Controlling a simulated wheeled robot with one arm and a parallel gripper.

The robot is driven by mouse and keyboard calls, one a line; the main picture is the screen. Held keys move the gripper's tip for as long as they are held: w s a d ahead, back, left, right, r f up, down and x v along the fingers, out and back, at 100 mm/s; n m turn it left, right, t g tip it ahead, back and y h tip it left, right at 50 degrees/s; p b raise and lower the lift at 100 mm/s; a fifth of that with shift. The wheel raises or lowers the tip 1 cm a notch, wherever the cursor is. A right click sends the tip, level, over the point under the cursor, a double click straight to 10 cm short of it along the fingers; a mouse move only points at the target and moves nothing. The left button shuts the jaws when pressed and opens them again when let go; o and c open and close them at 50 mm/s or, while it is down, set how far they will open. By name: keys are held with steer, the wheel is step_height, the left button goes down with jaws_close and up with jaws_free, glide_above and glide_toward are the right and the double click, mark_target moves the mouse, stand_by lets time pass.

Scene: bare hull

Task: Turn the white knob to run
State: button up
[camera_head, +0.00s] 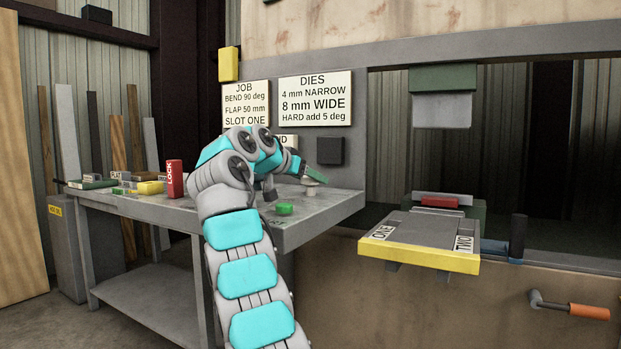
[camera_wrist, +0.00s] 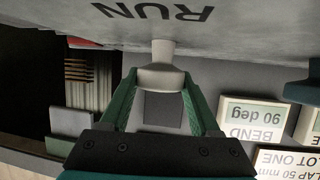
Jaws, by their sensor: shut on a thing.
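The white knob (camera_head: 311,182) stands at the right end of the grey bench, on a pale stem. In the wrist view the knob (camera_wrist: 161,76) sits between the two green fingers of my gripper (camera_wrist: 160,88). The fingers are shut on its sides. The word RUN (camera_wrist: 150,12) is printed on the grey surface beyond the knob and appears upside down. In the head view my gripper (camera_head: 314,178) reaches the knob from above, and my arm hides part of the bench. I cannot tell which way the knob points.
A red LOCK block (camera_head: 174,179) stands farther left. A dark square box (camera_head: 330,150) is on the panel behind. A yellow-edged table (camera_head: 420,256) marked ONE and TWO is at right.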

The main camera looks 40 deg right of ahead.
steer(key=o, duration=1.4)
steer(key=shift+c, duration=0.2)
steer(key=shift+v, duration=3.85)
